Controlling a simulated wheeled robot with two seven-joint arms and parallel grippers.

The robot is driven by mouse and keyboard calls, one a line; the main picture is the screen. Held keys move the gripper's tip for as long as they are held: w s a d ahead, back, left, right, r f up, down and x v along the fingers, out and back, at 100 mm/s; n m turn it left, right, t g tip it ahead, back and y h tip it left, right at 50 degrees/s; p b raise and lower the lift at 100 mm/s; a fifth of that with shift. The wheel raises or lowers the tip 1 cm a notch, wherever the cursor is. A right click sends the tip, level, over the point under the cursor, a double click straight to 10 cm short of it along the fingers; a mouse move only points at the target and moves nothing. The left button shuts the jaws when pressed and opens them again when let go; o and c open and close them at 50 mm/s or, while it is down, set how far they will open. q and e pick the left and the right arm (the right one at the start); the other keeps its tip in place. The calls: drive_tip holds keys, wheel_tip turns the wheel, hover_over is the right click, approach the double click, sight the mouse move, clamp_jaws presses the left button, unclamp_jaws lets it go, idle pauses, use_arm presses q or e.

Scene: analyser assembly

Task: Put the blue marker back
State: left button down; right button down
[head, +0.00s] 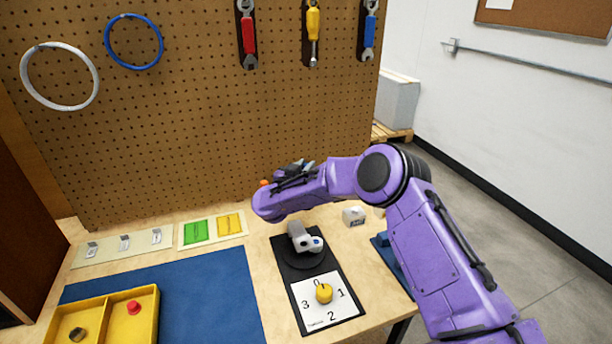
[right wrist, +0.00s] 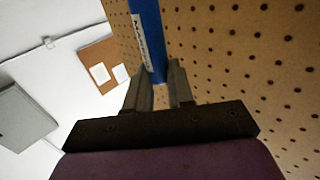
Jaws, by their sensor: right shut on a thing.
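My right gripper (right wrist: 160,72) is shut on a blue bar-shaped thing with a white label, which looks like the blue marker (right wrist: 148,30); it runs up out of the right wrist view. In the head view my purple right arm reaches in from the lower right, and the gripper (head: 301,168) shows only in part behind the forearm, near the pegboard. The marker cannot be made out clearly there. A pale holder (head: 185,243) with a green panel (head: 197,231) and a yellow panel (head: 229,224) lies on the table. My left gripper is not in view.
The pegboard (head: 200,130) stands behind the table, with rings and tools hung on it. A black-based device (head: 284,262) with a yellow dial (head: 324,293) is below my forearm. A blue mat (head: 205,290) and a yellow tray (head: 152,318) are at the left.

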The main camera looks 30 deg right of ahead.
wheel_tip(320, 180, down, 3)
drive_tip(key=shift+r, duration=0.1)
drive_tip(key=c, duration=1)
unclamp_jaws()
drive_tip(key=shift+f, duration=0.25)
drive_tip(key=shift+r, duration=0.15)
drive_tip(key=shift+s+a+r, duration=0.1)
drive_tip(key=shift+a, duration=0.15)
drive_tip(key=b+v, duration=0.1)
drive_tip(key=v, duration=1)
drive_tip(key=shift+s+a, duration=0.15)
drive_tip(key=shift+a, duration=0.1)
